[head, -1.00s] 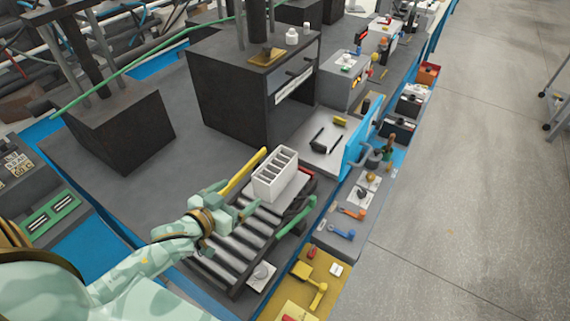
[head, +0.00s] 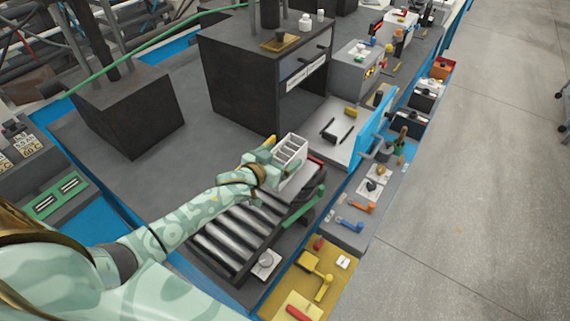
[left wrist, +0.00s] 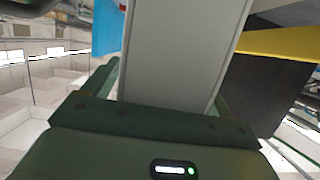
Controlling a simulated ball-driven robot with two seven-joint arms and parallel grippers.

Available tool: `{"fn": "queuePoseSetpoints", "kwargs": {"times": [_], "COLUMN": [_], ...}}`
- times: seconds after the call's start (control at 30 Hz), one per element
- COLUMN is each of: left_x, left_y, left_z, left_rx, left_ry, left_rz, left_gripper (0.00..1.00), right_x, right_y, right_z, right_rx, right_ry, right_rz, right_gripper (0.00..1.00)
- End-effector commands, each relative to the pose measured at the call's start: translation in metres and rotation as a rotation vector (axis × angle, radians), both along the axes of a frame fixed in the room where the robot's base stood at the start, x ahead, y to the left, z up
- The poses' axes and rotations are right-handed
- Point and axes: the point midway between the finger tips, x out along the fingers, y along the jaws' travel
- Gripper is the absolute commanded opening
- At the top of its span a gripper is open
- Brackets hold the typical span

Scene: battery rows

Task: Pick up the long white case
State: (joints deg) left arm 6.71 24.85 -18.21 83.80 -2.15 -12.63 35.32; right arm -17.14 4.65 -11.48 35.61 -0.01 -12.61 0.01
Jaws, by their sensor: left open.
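The long white case (head: 291,150), with open slots along its top, stands at the far end of the roller conveyor. My left gripper (head: 268,166) is at the case's near left end, its fingers partly hidden behind the case. In the left wrist view the case's pale wall (left wrist: 180,50) fills the space between the two green fingers of my left gripper (left wrist: 165,95). The jaws are open around the case; whether a finger touches it I cannot tell. My right gripper is not in view.
The roller conveyor (head: 222,240) runs under my left arm. A yellow bar (left wrist: 280,43) lies beside the case. A large dark machine (head: 235,85) stands behind, and a blue upright panel (head: 366,132) stands to the right. A yellow panel (head: 335,277) is at the front right.

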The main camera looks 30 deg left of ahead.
Motion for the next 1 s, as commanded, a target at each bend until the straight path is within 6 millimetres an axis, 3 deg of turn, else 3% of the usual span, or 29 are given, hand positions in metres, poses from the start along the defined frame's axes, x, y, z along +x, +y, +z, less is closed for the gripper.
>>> {"fn": "queuePoseSetpoints", "kwargs": {"times": [0.23, 0.47, 0.77, 1.0], "left_x": [0.003, 0.002, 0.003, 0.003], "left_y": [-0.001, -0.001, 0.0, 0.0], "left_z": [-0.001, -0.001, 0.002, 0.033], "left_rx": [0.0, 0.0, 0.001, 0.0], "left_ry": [0.001, 0.001, -0.001, -0.005], "left_rz": [-0.001, 0.0, 0.0, -0.001], "left_gripper": [0.85, 0.27, 0.27, 0.27], "right_x": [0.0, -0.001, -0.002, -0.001], "right_y": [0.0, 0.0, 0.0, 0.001], "right_z": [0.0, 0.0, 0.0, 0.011], "right_rx": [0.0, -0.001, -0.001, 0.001], "right_ry": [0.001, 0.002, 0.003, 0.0], "right_rz": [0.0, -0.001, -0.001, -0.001], "right_gripper": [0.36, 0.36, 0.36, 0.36]}}
